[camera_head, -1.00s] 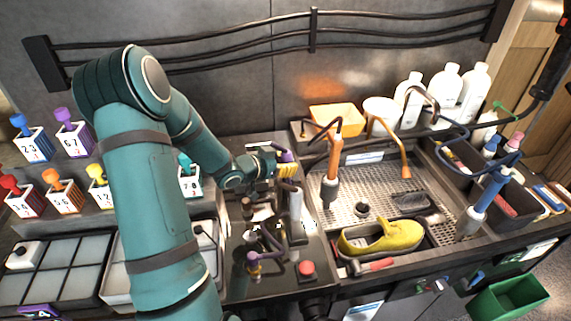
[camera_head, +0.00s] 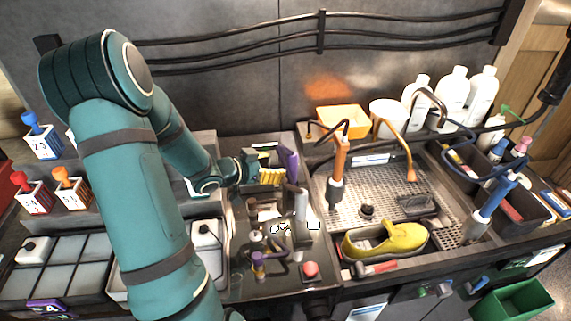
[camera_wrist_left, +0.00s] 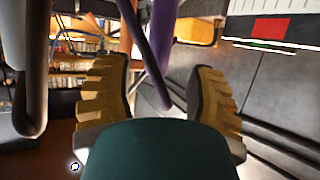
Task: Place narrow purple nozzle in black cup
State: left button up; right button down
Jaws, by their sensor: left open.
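My left gripper (camera_head: 270,168) has yellow ridged fingers and is open above the dark work area left of the sink. A purple upright piece (camera_head: 289,163) stands right beside the fingers; I cannot tell if it is the narrow nozzle. In the left wrist view, my left gripper (camera_wrist_left: 160,95) has its fingers spread, and a slim purple bar (camera_wrist_left: 163,35) runs into the gap between them. I see no clear grip on it. Another purple piece (camera_head: 258,259) is on a small stand nearer the front. I cannot pick out the black cup with certainty. My right gripper is not in view.
To the right is a sink with a yellow shoe (camera_head: 400,237) and an orange-handled hose tool (camera_head: 339,160). Numbered boxes (camera_head: 42,146) line the left.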

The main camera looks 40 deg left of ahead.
pick_arm(q)
jog(key=shift+v, duration=2.35)
